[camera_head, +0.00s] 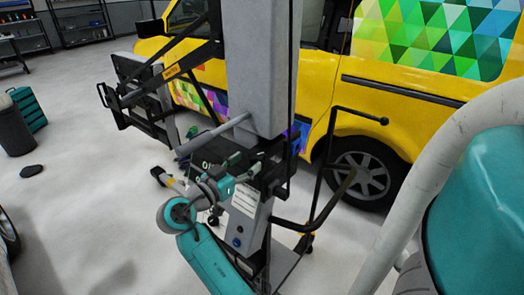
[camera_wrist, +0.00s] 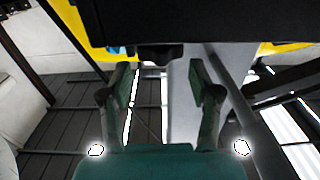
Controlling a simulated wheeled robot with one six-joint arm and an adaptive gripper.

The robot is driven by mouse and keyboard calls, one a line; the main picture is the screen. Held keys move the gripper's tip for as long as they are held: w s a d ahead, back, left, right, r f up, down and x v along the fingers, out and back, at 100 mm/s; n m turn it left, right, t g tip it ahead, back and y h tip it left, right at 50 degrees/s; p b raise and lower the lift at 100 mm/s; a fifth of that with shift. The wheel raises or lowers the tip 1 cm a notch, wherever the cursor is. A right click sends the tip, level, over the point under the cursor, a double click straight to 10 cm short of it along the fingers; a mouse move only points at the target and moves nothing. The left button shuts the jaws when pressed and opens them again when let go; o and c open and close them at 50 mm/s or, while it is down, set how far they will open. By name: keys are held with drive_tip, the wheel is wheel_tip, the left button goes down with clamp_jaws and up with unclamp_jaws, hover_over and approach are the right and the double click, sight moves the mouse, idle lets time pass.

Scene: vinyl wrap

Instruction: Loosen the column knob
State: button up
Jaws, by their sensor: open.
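The grey column (camera_head: 262,70) stands upright in the middle of the head view, with a black bracket (camera_head: 268,172) around its lower part. In the wrist view, a dark knob (camera_wrist: 158,53) sticks out beneath a black block (camera_wrist: 190,20). It lies ahead of my gripper (camera_wrist: 160,82), roughly centred between the two fingers. The fingers are apart and hold nothing; I see no contact with the knob. In the head view my gripper (camera_head: 238,170) is close to the bracket on its left side. The knob cannot be made out there.
A black handle bar (camera_head: 318,190) juts out right of the column, and black frame arms (camera_head: 165,75) reach left. A yellow van (camera_head: 330,115) with coloured wrap stands behind. A dark bin (camera_head: 14,130) is at the far left. The pale floor (camera_head: 80,200) is mostly clear on the left.

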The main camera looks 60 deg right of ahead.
drive_tip(key=x, duration=0.7)
drive_tip(key=shift+d, duration=0.4)
drive_tip(key=c, duration=1)
